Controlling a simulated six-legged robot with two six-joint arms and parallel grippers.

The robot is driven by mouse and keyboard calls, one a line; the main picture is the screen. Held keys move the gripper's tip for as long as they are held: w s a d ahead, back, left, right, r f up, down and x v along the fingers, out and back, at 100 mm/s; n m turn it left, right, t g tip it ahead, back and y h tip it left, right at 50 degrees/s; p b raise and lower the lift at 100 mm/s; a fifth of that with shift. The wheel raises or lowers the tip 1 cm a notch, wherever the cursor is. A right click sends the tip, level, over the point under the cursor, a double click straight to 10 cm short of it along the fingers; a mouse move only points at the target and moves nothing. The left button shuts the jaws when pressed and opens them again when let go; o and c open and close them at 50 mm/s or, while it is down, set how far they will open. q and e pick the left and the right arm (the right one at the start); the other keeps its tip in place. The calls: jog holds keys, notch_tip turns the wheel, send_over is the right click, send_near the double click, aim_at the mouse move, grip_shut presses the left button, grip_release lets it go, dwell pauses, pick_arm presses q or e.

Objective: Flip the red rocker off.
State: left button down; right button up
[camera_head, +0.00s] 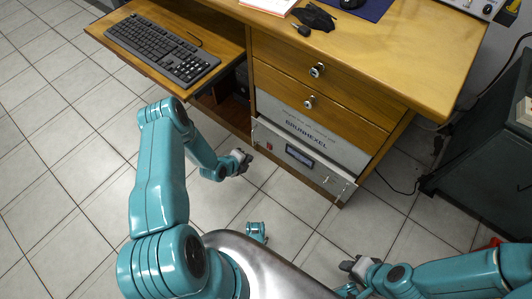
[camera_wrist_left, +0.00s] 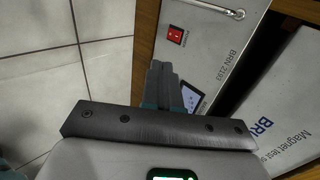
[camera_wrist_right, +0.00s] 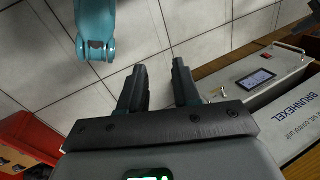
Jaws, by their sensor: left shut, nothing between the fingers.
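The red rocker (camera_wrist_left: 175,35) sits in a dark surround on the pale front panel (camera_wrist_left: 207,38) of a unit low in the desk. In the head view the rocker (camera_head: 269,146) is a small red spot at the left of the panel (camera_head: 325,171). My left gripper (camera_wrist_left: 159,68) is shut and empty, its fingertips close to the rocker but seemingly apart from it. In the head view the left gripper (camera_head: 246,157) is just left of the panel. My right gripper (camera_wrist_right: 159,67) is open and empty, away from the unit. I cannot tell the rocker's tilt.
A small screen (camera_head: 299,155) is right of the rocker on the panel. Another unit labelled BRUNHEXEL (camera_head: 310,128) is above it. Wooden drawers (camera_head: 330,90) and the desktop (camera_head: 400,50) are higher. The tiled floor (camera_head: 60,150) is clear at left. A dark cabinet (camera_head: 485,160) stands at right.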

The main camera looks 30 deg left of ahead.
pick_arm(q)
jog(key=shift+s+a+f, duration=0.2)
jog(key=shift+s+f, duration=0.05)
jog(key=shift+f, duration=0.05)
pick_arm(e)
jog(key=shift+f, duration=0.2)
jog(key=shift+s, duration=0.1)
